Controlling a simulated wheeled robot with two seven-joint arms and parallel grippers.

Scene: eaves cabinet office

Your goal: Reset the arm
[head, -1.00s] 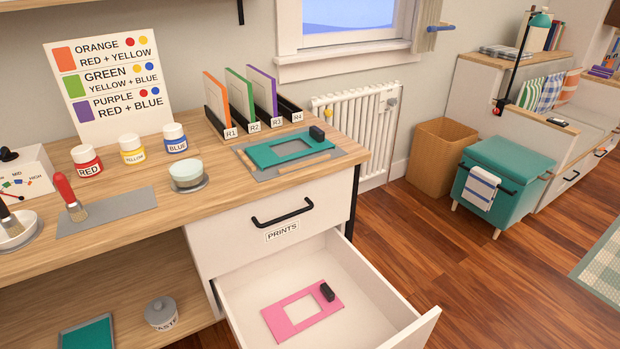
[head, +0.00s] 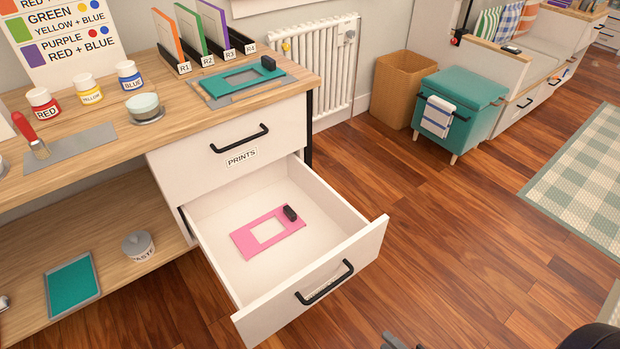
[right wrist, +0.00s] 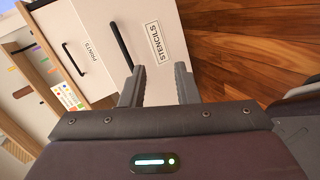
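My right gripper (right wrist: 158,85) shows in the right wrist view with its two grey fingers apart and nothing between them. Beyond the fingers is the front of the drawer labelled STENCILS (right wrist: 158,41), with its black handle (right wrist: 121,46). In the head view only dark parts, seemingly of my right arm, show at the bottom right edge; its fingers cannot be made out there. My left gripper is in neither view.
The lower drawer (head: 340,262) stands open with a pink stencil (head: 246,241) inside. The PRINTS drawer (head: 200,150) above is shut. A teal stencil (head: 218,87), paint jars and labelled slots stand on the desk. A cardboard box (head: 391,92) and teal chest (head: 471,92) stand behind open floor.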

